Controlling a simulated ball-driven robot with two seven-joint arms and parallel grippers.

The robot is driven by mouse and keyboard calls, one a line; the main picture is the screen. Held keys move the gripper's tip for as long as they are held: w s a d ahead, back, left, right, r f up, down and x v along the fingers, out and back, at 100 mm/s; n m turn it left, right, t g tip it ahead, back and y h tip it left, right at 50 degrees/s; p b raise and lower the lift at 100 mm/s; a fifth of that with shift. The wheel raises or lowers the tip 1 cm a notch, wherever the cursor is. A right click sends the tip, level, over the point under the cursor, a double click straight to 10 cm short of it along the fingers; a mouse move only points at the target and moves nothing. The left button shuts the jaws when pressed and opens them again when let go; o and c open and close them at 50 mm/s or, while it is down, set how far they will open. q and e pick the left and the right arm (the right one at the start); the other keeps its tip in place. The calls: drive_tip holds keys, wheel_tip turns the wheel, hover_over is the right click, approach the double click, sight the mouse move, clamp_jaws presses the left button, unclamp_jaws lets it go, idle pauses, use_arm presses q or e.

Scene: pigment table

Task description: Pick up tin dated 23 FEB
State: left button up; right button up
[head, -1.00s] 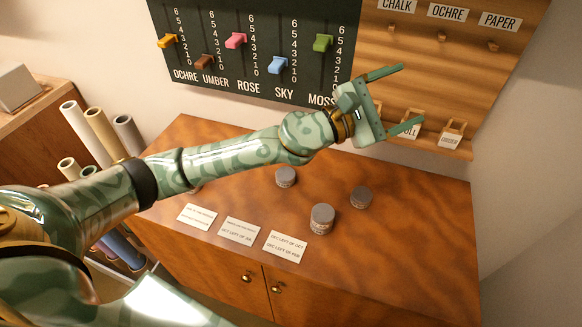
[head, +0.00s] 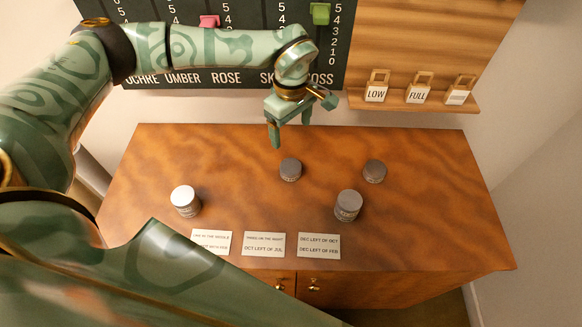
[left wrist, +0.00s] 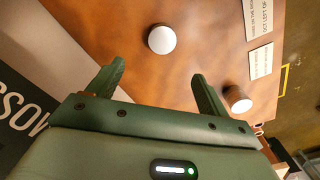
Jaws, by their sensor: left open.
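My left gripper (head: 290,126) is open and empty, pointing down above the table's back edge, behind the back middle tin. In the left wrist view one tin (left wrist: 162,39) lies beyond the gap between the open fingers (left wrist: 158,79); another (left wrist: 238,99) is by the right finger. My right gripper is not seen.
Clue cards (head: 211,241), (head: 264,244), (head: 319,245) lie along the table's front edge; one reads DEC LEFT OF OCT, DEC LEFT OF FEB. Behind are a slider board (head: 240,50) and a wooden rack (head: 425,45) with tags LOW and FULL. The table between the tins is clear.

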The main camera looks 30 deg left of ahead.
use_arm(q)
drive_tip(key=b, duration=0.1)
hover_over(291, 166)
wheel_tip(291, 166, down, 9)
drive_tip(key=shift+w+a+f, duration=0.1)
drive_tip(key=shift+f, duration=0.25)
drive_tip(key=f+b, duration=0.1)
drive_tip(key=f, duration=0.4)
drive_tip(key=shift+s+f, duration=0.1)
drive_tip(key=shift+s, duration=0.1)
drive_tip(key=c, duration=1.1)
